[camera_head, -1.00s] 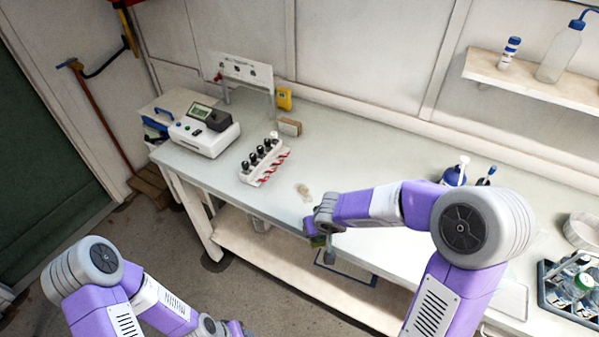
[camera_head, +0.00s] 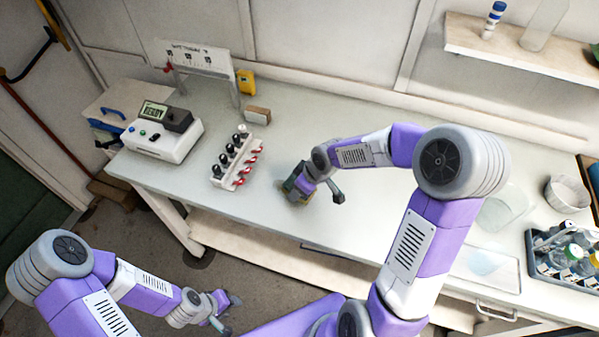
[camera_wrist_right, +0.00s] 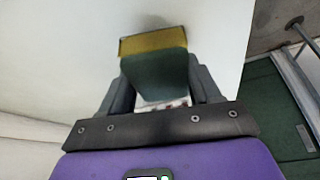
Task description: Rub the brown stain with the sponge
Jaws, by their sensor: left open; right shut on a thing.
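The sponge, with a green face and a yellow layer, shows in the right wrist view (camera_wrist_right: 154,75). My right gripper (camera_wrist_right: 152,92) is shut on it, a finger on each side. In the head view, my right gripper (camera_head: 296,187) is low over the white bench, right of the tube rack, with the sponge mostly hidden by it. I cannot tell whether the sponge touches the bench. The brown stain cannot be made out clearly now; the gripper covers the area where it lay. My left gripper (camera_head: 228,313) is open and empty, low in front of the bench.
A rack of dark-capped tubes (camera_head: 235,160) stands left of the right gripper. A white device reading READY (camera_head: 160,135) is farther left. A small tan block (camera_head: 257,115) lies behind. A bottle crate (camera_head: 555,262) is far right. The bench (camera_head: 330,125) behind the gripper is clear.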

